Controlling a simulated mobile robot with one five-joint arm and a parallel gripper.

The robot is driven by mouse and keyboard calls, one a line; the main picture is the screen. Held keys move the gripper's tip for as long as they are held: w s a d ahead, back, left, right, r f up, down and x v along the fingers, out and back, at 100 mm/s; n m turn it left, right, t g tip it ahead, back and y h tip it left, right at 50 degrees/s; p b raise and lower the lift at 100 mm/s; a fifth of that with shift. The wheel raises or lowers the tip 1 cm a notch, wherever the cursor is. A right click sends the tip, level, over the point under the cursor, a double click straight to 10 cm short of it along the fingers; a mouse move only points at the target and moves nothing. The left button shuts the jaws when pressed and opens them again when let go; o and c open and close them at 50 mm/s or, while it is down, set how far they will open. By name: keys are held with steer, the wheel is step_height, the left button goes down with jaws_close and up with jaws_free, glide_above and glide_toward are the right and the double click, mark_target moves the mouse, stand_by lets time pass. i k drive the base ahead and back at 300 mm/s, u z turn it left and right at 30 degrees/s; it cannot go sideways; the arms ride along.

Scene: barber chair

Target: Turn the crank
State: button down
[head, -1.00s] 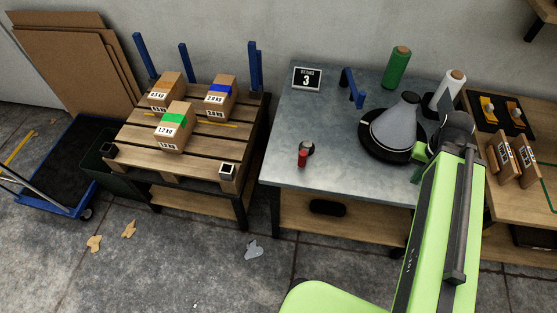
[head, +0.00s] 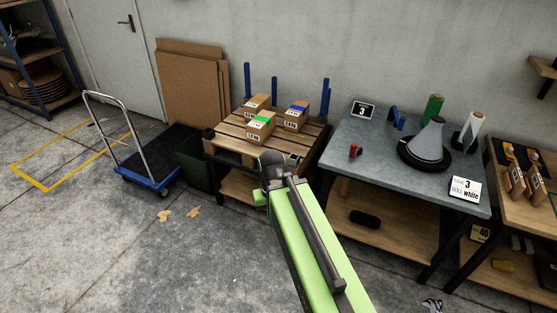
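A small crank with a red handle (head: 353,152) and a dark hub stands near the front left of the grey metal tabletop (head: 375,180). A grey cone on a black round base (head: 425,160) stands on the same table, to the right of the crank and apart from it. My green arm reaches up from the bottom of the head view, left of this table, and ends in a dark joint in front of the pallet. My gripper cannot be made out; it is hidden beyond the arm's end. Nothing of mine touches the crank.
Left of the table, a wooden pallet stand (head: 230,130) holds several boxes with blue posts behind. A blue trolley (head: 150,170) and dark bin (head: 192,160) stand further left. A sign (head: 464,190) marks the table's front right.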

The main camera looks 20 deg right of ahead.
mark_target(354, 148)
steer(key=z, duration=0.05)
steer(key=i, duration=1.45)
steer(key=u, duration=1.05)
steer(key=k, duration=0.85)
steer(key=z, duration=0.2)
steer(key=i, duration=0.9)
steer(key=u, duration=0.1)
